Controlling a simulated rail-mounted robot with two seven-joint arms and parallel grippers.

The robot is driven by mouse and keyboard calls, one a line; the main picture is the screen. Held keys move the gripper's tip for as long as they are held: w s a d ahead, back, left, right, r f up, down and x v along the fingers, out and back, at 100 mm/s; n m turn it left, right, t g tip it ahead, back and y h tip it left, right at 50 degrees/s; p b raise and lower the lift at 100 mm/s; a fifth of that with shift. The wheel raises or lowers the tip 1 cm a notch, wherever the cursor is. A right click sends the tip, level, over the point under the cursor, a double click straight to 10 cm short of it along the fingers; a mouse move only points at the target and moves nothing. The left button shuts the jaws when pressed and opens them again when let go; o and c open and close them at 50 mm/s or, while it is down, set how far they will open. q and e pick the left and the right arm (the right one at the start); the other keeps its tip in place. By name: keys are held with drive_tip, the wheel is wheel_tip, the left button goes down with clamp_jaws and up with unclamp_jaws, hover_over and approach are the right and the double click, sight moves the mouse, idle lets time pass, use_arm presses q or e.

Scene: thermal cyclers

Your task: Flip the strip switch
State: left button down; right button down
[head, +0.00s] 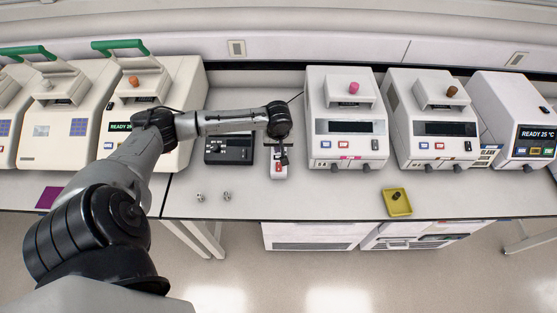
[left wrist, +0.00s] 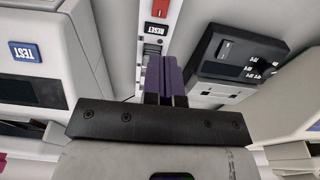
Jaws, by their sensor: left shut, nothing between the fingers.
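The white power strip (head: 278,173) lies on the bench between a black box and a white cycler, with a small red part on it in the head view. In the left wrist view the strip (left wrist: 180,18) runs up past my fingers, with a red rocker (left wrist: 160,8) at the top and a RESET label (left wrist: 154,28) below it. My left gripper (head: 283,160) is over the strip, its fingers shut and empty. Its purple fingertips (left wrist: 165,62) cover part of the strip; I cannot tell whether they touch it. My right gripper is not in view.
The black box (head: 229,150) stands just left of the strip, and a white cycler (head: 345,145) just right. A yellow tray (head: 396,203) holds a dark piece at the front. Two small metal pieces (head: 227,196) lie left of the strip. More cyclers line the back.

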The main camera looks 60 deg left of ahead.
sight(279, 163)
use_arm(q)
drive_tip(key=f, duration=0.7)
drive_tip(key=a+f, duration=0.1)
drive_tip(key=f, duration=0.3)
drive_tip(key=shift+w+a, duration=0.1)
drive_tip(key=shift+w, duration=0.2)
